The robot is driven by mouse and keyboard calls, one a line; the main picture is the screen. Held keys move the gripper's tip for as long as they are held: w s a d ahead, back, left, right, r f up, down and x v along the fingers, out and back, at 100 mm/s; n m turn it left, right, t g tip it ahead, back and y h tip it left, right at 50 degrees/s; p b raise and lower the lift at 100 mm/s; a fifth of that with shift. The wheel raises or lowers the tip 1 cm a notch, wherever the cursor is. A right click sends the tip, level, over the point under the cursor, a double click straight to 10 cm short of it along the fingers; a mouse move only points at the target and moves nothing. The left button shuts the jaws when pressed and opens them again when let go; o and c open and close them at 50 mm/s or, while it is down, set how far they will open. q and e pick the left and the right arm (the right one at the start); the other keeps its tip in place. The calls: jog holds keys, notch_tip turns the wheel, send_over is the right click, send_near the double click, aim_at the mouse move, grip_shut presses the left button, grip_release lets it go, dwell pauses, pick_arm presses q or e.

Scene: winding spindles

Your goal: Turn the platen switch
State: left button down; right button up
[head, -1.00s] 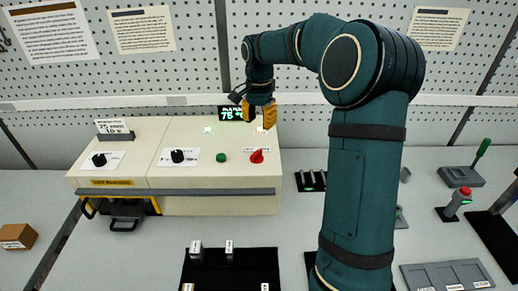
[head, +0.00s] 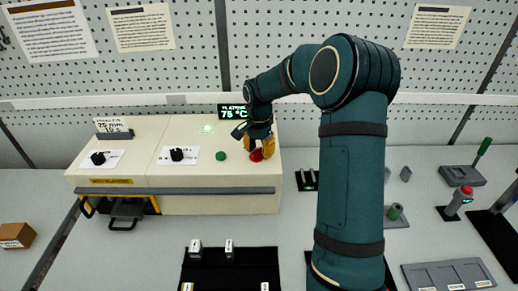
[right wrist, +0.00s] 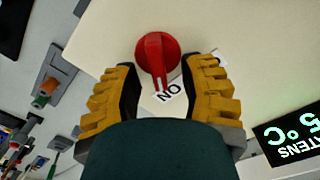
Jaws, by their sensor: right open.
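The platen switch is a red rotary knob (head: 257,155) on the front right of the cream machine's top. In the right wrist view the right gripper (right wrist: 160,80) shows a gap on both sides of the knob. My left gripper is not in view.
A green button (head: 221,156) and two black knobs (head: 177,154) (head: 97,158) sit left of the red knob on the cream machine (head: 220,203). A black mat (head: 250,258) with small blocks lies in front. A pegboard wall stands behind.

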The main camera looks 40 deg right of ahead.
grip_shut()
jog(key=n, duration=0.3)
jog(key=shift+w+a+n+p, duration=0.1)
jog(key=shift+w+n+p, duration=0.05)
jog(key=shift+n+p, duration=0.2)
jog(key=n, duration=0.3)
jog(key=shift+w+a+n, duration=0.15)
jog(key=shift+n, duration=0.1)
jog(key=n, duration=0.1)
jog(key=n+p, duration=0.1)
jog(key=n, duration=0.1)
jog(key=shift+w+a+n, duration=0.1)
jog(key=shift+a+n, duration=0.1)
jog(key=shift+n, duration=0.1)
jog(key=shift+a+n, duration=0.15)
jog(key=shift+n, duration=1.35)
